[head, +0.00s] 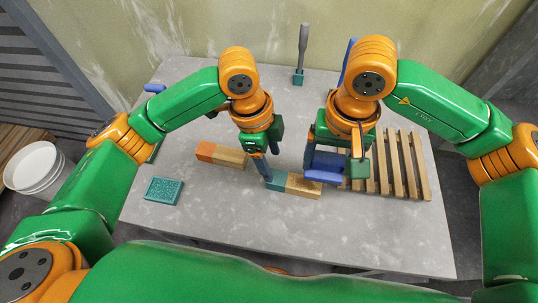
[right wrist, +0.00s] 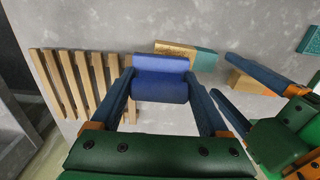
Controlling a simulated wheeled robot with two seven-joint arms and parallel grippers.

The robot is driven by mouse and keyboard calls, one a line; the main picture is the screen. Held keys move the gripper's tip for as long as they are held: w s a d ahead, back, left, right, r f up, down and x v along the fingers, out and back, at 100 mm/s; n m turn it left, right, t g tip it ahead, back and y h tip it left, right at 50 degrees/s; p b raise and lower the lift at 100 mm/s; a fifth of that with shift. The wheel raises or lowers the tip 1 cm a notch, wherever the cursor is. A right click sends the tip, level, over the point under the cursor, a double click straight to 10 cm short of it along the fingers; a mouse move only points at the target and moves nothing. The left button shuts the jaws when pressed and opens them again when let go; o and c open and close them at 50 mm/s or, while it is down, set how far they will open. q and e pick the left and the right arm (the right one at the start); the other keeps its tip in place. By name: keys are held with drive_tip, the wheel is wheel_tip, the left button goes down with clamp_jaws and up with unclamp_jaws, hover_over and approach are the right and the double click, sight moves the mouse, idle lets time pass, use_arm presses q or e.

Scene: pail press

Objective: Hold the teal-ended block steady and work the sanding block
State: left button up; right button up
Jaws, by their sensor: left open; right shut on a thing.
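The teal-ended block (head: 302,188) lies on the table, teal end to the left and bare wood to the right. It also shows in the right wrist view (right wrist: 176,48). My left gripper (head: 268,172) is open, its fingertips low beside the teal end. I cannot tell whether they straddle it. My right gripper (head: 330,165) is shut on the blue sanding block (right wrist: 160,78), which sits between its two fingers. In the head view the sanding block is at the wooden end of the teal-ended block, partly hidden by the gripper. I cannot tell whether they touch.
An orange-ended block (head: 228,158) lies left of the teal-ended one. A slatted wooden rack (head: 410,165) is close on the right. A teal textured pad (head: 163,191) lies at the left front. A grey-handled tool (head: 302,50) stands at the back. White bowls (head: 35,165) are off the table.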

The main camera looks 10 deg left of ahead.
sight(294, 184)
use_arm(q)
drive_tip(key=shift+a+f+y, duration=0.1)
drive_tip(key=shift+y, duration=0.2)
drive_tip(key=shift+s+a+f, duration=0.1)
drive_tip(key=shift+f, duration=0.15)
drive_tip(key=f, duration=0.4)
drive_tip(key=d+f, duration=0.1)
drive_tip(key=f, duration=0.2)
clamp_jaws()
drive_tip(key=shift+f, duration=0.1)
idle(0.7)
drive_tip(key=shift+o, duration=0.7)
unclamp_jaws()
drive_tip(key=shift+c, duration=0.2)
clamp_jaws()
